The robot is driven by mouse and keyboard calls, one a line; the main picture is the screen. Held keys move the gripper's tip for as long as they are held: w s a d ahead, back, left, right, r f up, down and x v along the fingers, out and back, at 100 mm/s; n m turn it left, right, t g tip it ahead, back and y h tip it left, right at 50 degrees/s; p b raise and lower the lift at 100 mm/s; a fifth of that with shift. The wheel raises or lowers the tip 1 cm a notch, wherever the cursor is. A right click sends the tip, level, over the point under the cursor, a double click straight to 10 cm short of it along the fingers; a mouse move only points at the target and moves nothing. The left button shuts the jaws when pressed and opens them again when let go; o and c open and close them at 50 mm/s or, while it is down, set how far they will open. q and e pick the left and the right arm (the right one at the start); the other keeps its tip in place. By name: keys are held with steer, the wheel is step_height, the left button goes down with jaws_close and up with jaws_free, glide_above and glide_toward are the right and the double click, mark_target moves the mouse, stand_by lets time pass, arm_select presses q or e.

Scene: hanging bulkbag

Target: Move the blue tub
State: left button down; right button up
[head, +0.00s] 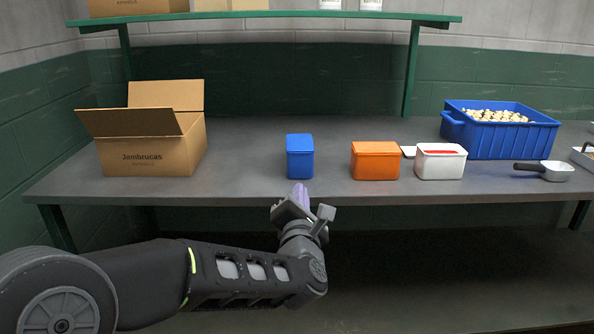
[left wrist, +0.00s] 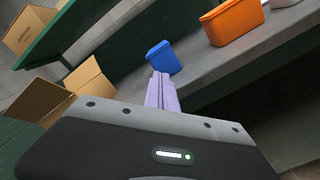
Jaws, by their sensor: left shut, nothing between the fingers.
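The blue tub (head: 300,157) stands upright on the grey table near its front edge, left of an orange tub. It also shows in the left wrist view (left wrist: 163,58), just beyond the fingertips. My left gripper (head: 301,190) is at the table's front edge, in front of the blue tub. Its pale purple fingers (left wrist: 161,84) are shut together with nothing between them, and they point toward the tub. Whether the fingertips touch the tub is hard to tell. My right gripper is not in view.
An orange tub (head: 375,161) and a white tub (head: 440,162) stand to the right. A large blue crate (head: 500,138) and a scoop (head: 545,170) lie farther right. An open cardboard box (head: 150,152) stands left. A green shelf (head: 270,16) runs above. The table between box and blue tub is clear.

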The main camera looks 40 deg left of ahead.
mark_target(296, 162)
arm_select(q)
steer(key=n, duration=0.9)
steer(key=shift+s+a+f, duration=0.25)
steer(key=shift+a+f, duration=0.05)
steer(key=shift+f, duration=0.05)
steer(key=shift+w+a, duration=0.1)
steer(key=shift+w, duration=0.05)
steer(key=p+x, duration=0.1)
steer(key=x, duration=1.2)
steer(key=shift+w+a+f, duration=0.2)
steer(key=shift+w+a, duration=0.05)
steer(key=shift+a, duration=0.05)
